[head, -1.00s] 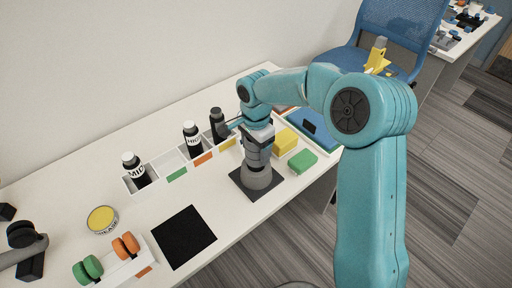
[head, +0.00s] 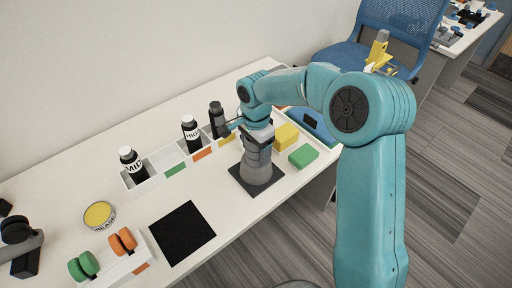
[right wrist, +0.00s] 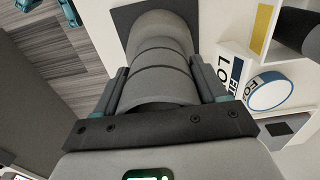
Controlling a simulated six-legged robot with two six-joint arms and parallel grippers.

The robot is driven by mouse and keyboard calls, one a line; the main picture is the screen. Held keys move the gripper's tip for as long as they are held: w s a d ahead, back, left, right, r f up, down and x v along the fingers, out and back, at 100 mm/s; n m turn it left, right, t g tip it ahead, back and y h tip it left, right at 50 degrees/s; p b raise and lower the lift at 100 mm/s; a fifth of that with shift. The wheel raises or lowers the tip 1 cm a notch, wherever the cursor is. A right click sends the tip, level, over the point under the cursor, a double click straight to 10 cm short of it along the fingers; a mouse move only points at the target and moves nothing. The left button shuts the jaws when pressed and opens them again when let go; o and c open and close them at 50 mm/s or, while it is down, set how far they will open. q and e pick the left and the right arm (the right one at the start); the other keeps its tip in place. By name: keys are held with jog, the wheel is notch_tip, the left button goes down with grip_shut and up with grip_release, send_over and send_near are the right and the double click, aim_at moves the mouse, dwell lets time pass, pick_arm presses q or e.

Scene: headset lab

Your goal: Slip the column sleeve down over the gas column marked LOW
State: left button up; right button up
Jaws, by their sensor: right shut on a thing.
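A grey, stepped column sleeve (head: 258,172) stands upright, its wide base seemingly on a black square pad (head: 240,182). My right gripper (head: 258,141) is shut on its upper part from above. In the right wrist view the sleeve (right wrist: 160,55) sits between the two fingers (right wrist: 162,88). Dark gas columns stand in a white rack (head: 160,165): one marked MID (head: 132,166), one marked HIGH (head: 191,134), and one (head: 217,119) at the far end whose label I cannot read, beside my gripper's arm. My left gripper is not in view.
A yellow block (head: 287,136) and a green block (head: 303,156) lie right of the sleeve. An empty black pad (head: 182,234), a yellow-topped tin (head: 99,215) and orange and green rollers (head: 122,241) are nearer the left. A blue chair (head: 390,35) stands behind the desk.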

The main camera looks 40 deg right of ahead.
jog(key=shift+f, duration=0.2)
jog(key=o, duration=1.1)
notch_tip(320, 180, up, 16)
jog(key=p, duration=0.1)
jog(key=shift+r, duration=0.2)
jog(key=shift+s, duration=0.15)
